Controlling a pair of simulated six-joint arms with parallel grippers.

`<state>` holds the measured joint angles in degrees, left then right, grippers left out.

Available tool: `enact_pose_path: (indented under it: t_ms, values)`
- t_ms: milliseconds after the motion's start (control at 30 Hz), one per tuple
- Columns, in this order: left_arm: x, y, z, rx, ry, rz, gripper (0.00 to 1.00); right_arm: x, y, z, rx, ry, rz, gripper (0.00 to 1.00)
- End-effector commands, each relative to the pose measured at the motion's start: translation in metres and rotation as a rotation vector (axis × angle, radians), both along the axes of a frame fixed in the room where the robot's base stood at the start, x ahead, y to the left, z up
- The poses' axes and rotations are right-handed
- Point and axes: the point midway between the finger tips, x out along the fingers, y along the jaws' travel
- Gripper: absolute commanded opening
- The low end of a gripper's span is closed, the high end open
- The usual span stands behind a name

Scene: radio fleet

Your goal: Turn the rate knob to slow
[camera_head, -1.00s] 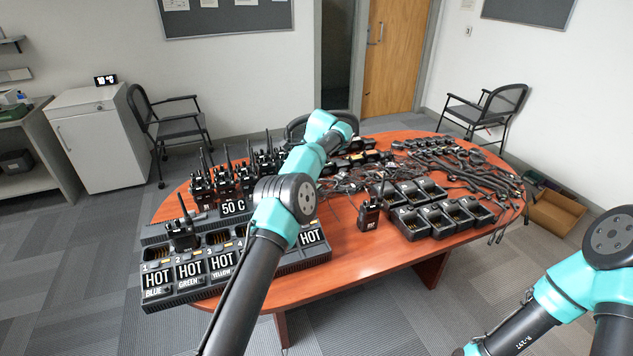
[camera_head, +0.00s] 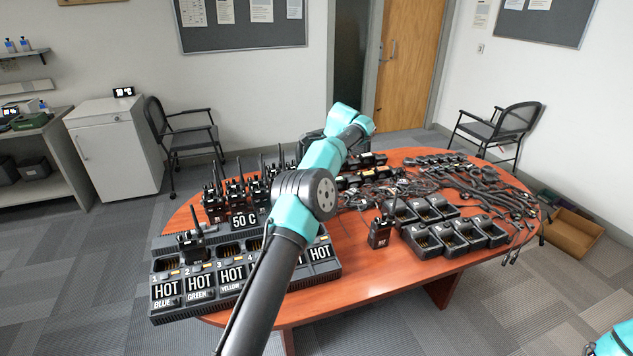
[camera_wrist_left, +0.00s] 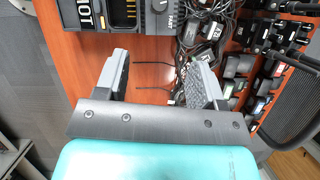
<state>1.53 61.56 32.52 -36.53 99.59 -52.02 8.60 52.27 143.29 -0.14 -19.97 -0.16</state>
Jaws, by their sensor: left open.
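The big black charger (camera_head: 243,285) stands on the near left of the table, with several HOT labels and a 50 C display (camera_head: 244,221). In the left wrist view, a corner of the charger (camera_wrist_left: 103,27) shows at the top, with a small dark knob (camera_wrist_left: 158,6) and partly readable lettering by it. I cannot read the knob's setting; in the head view my left arm covers that part. My left gripper (camera_wrist_left: 161,66) is open and empty over the table, apart from the knob. In the head view its fingers are hidden. My right gripper is out of view.
The round wooden table (camera_head: 345,290) also holds several upright radios, one lone radio (camera_head: 380,232), a smaller charger (camera_head: 455,238) and tangled cables (camera_head: 375,190). Cables and a dark chair lie close to the gripper in the left wrist view. Bare table lies at the front middle.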

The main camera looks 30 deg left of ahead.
Motion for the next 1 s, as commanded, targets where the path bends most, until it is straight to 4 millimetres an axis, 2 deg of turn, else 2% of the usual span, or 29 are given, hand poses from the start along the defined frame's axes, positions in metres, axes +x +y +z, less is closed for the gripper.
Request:
enact_pose_path:
  t_ms: [167, 400, 600, 1000]
  values:
    - [-0.009, 0.020, 0.004, -0.096, -0.035, -0.096, 0.63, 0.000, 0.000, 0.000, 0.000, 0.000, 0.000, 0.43]
    - [-0.032, 0.045, 0.009, -0.266, -0.136, -0.280, 0.63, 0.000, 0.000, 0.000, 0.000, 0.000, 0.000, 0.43]
    - [-0.044, 0.051, 0.010, -0.325, -0.188, -0.352, 0.63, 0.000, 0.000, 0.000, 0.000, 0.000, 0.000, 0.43]
    - [-0.044, 0.051, 0.008, -0.327, -0.190, -0.355, 0.63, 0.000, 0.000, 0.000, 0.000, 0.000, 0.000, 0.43]
